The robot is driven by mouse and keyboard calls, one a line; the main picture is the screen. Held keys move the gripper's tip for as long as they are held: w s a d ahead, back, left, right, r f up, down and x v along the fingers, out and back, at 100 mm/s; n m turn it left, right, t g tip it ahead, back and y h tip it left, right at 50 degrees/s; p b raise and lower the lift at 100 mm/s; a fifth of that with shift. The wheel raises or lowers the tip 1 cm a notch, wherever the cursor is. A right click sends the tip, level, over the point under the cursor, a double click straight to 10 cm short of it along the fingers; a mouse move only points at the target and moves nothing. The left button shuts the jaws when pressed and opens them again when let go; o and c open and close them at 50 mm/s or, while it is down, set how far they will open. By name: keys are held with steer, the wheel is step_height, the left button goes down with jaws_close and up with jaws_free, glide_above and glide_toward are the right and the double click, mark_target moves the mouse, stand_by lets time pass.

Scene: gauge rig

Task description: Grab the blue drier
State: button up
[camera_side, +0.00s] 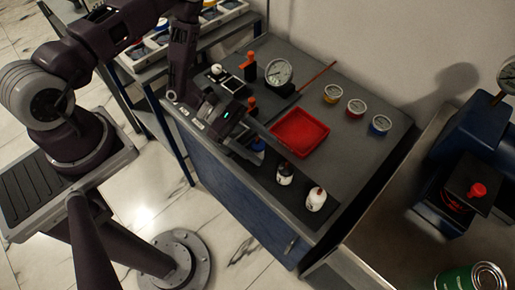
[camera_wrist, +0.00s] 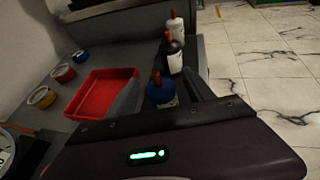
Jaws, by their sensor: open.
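The blue drier is a blue bottle with an orange-brown tip (camera_wrist: 161,93). In the wrist view it stands upright between the two fingers of my gripper (camera_wrist: 163,90). My gripper is open, with one finger on each side of the bottle; I cannot tell whether either touches it. The bottle's lower part is hidden by the gripper body in the wrist view. In the side view only a bit of blue (camera_side: 258,145) shows beside my gripper, the rest being covered.
A dark bottle (camera_wrist: 172,56) and a white bottle (camera_wrist: 176,30) stand beyond the drier. A red tray (camera_side: 299,133) lies close beside it. Several small colored cups (camera_side: 355,108) and a dial gauge (camera_side: 278,72) are on the bench. The floor lies past the bench edge.

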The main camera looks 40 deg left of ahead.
steer(key=shift+x, duration=1.15)
steer(key=shift+r, duration=0.1)
jaws_close()
